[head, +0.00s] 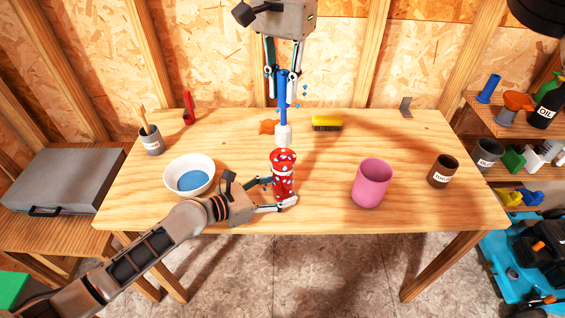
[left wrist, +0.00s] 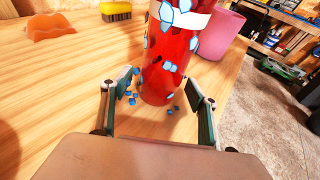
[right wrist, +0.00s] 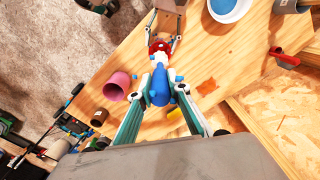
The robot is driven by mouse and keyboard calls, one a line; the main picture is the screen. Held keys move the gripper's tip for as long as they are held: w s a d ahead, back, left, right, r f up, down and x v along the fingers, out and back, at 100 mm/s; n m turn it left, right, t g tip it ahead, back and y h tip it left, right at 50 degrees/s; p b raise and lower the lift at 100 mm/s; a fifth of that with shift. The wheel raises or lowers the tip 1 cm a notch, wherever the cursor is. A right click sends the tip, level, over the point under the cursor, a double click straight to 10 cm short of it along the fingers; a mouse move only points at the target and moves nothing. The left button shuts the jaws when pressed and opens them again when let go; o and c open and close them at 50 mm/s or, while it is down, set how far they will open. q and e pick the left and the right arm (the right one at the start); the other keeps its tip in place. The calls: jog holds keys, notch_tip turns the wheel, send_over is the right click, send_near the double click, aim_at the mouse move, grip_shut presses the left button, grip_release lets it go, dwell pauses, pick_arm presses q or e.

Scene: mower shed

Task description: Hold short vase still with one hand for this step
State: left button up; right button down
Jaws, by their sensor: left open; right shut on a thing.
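The short vase appears to be the red vessel with white and pale blue patches (head: 283,178), upright near the table's front edge. It also shows in the left wrist view (left wrist: 170,75), with a white band higher up. My left gripper (head: 278,193) is open, its fingers low on either side of the vase, with gaps visible in the left wrist view (left wrist: 163,108). My right gripper (head: 282,75) is shut on a blue brush-like tool (head: 283,108), its white end pointing down just behind or above the vase. The tool also shows in the right wrist view (right wrist: 158,90).
A white bowl with blue inside (head: 206,164) stands left of the vase, a pink pot (head: 372,184) right. A brown pot (head: 443,171), yellow brush (head: 326,122), orange piece (head: 268,127) and grey pot (head: 152,146) are on the table (head: 240,218). Small blue bits lie near the vase.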

pick_arm(q)
jog(key=v, duration=1.1)
jog(key=shift+s+a+r, duration=0.1)
